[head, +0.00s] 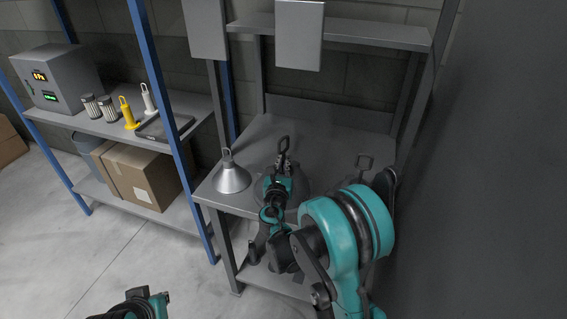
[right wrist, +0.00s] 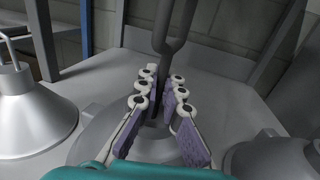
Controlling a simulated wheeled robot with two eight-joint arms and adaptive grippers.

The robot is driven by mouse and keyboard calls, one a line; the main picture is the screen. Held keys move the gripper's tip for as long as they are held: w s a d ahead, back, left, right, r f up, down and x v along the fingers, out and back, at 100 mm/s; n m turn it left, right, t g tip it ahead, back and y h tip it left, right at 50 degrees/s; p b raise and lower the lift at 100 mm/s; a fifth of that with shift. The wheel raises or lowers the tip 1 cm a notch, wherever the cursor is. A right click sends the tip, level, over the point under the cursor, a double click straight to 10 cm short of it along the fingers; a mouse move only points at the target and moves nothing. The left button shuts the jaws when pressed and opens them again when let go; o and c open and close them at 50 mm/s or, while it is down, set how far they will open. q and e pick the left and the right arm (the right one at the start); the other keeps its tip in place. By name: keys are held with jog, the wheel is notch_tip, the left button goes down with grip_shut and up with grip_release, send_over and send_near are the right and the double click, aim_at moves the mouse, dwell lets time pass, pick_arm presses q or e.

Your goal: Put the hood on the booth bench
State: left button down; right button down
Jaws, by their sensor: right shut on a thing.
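The grey booth bench (head: 330,130) stands at the centre of the head view. My right gripper (head: 281,165) is over it, shut on the dark loop handle of a grey hood (head: 300,187). In the right wrist view its fingers (right wrist: 165,100) close on both sides of the dark stem (right wrist: 172,45), and the hood's grey cone (right wrist: 98,145) is below them. The hood is upright at the bench top; I cannot tell whether it touches. My left gripper (head: 145,302) is at the lower left edge; its fingers are unclear.
A silver hood (head: 231,179) stands on the bench's left front corner. Another hood with a loop handle (head: 363,162) is to the right, partly behind my arm. Grey panels (head: 300,35) hang above. A blue-post shelf (head: 110,125) with boxes is left.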

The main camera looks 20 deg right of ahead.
jog(key=c, duration=1.7)
grip_release()
